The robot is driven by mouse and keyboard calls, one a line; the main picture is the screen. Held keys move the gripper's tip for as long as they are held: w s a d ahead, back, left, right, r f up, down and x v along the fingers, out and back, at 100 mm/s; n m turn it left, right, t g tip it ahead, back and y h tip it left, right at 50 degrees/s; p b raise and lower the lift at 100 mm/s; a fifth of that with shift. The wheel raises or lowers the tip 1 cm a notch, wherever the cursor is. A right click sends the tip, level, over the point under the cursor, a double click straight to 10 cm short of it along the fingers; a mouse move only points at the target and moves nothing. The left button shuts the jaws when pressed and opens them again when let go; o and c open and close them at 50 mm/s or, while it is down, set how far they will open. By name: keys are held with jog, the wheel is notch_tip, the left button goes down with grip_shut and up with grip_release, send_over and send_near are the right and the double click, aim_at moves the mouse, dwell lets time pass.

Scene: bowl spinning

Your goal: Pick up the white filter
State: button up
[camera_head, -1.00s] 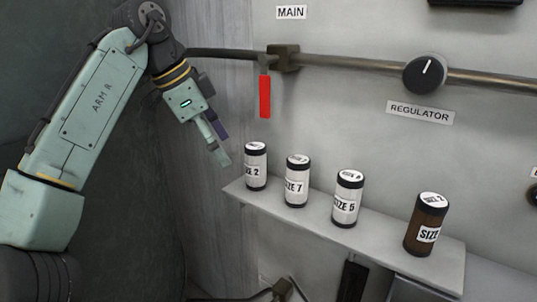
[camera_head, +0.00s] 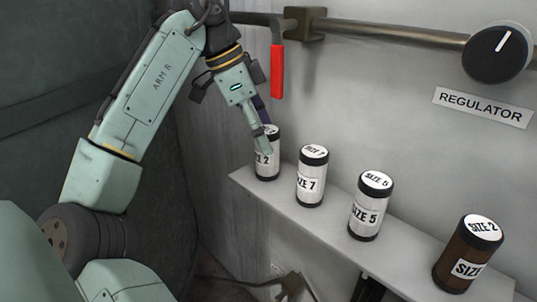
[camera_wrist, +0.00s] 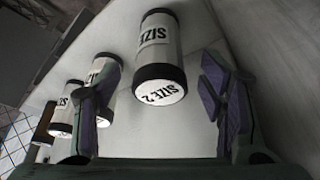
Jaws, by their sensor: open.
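Three white filters with black ends stand upright on a shelf. The white SIZE 2 filter (camera_head: 266,166) is at the left end, partly hidden by my gripper (camera_head: 262,138). The white SIZE 7 filter (camera_head: 311,182) and white SIZE 5 filter (camera_head: 370,210) stand to its right. My gripper is open and empty, pointing down at the SIZE 2 filter. In the wrist view, the white SIZE 2 filter (camera_wrist: 158,50) shows between the two spread fingers, with a gap on each side. I cannot tell how far ahead of the fingertips it is.
A brown SIZE 2 filter (camera_head: 467,255) stands at the right on the grey shelf (camera_head: 335,222). Behind are a wall, a red handle (camera_head: 277,72), a pipe (camera_head: 400,37) and a regulator knob (camera_head: 497,53). The SIZE 7 filter is close beside the white SIZE 2 filter.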

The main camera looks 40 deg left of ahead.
aim_at(274, 153)
jog(key=shift+x, duration=2.8)
jog(key=shift+w+d+r, duration=0.1)
jog(key=shift+w+d, duration=0.05)
jog(key=c, duration=1.3)
